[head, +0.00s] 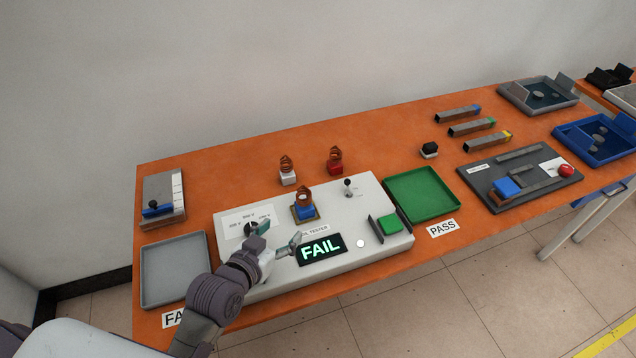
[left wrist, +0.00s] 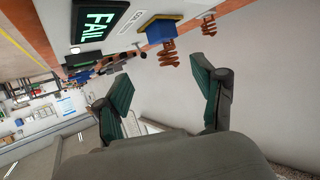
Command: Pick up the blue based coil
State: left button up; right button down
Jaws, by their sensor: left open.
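The blue based coil (head: 305,211) stands upright on a small square seat on the white tester (head: 375,205), its copper winding on top. It also shows in the left wrist view (left wrist: 160,32), near the top. My left gripper (head: 280,236) is open above the tester, in front and to the left of the coil. In the left wrist view its green-padded fingers (left wrist: 160,88) are spread with nothing between them, apart from the coil. The tester's display (head: 320,248) reads FAIL.
A white based coil (head: 288,178) and a red based coil (head: 335,167) stand behind the tester. A dial (head: 250,228) is left of the coil, a lever (head: 348,188) right. A grey tray (head: 175,270) and green tray (head: 423,194) flank the tester.

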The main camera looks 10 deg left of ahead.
aim_at(300, 204)
pick_arm(q)
jog(key=w, duration=0.2)
jog(key=shift+w+d, duration=0.15)
jog(key=shift+w, duration=0.25)
jog(key=p+x, duration=0.1)
jog(key=x, duration=0.3)
jog(key=shift+w+d+f, duration=0.1)
jog(key=shift+w, duration=0.2)
jog(key=x, duration=0.3)
jog(key=shift+w+p, duration=0.1)
jog(key=shift+p, duration=0.3)
jog(key=shift+a+x, duration=0.2)
jog(key=shift+x, duration=0.95)
jog(key=shift+w+f, duration=0.15)
jog(key=shift+w, duration=0.35)
jog(key=c, duration=1.3)
grip_shut()
pick_arm(e)
jog(key=shift+s+r, duration=0.9)
jog(key=shift+r, duration=0.2)
jog(key=shift+r, duration=0.1)
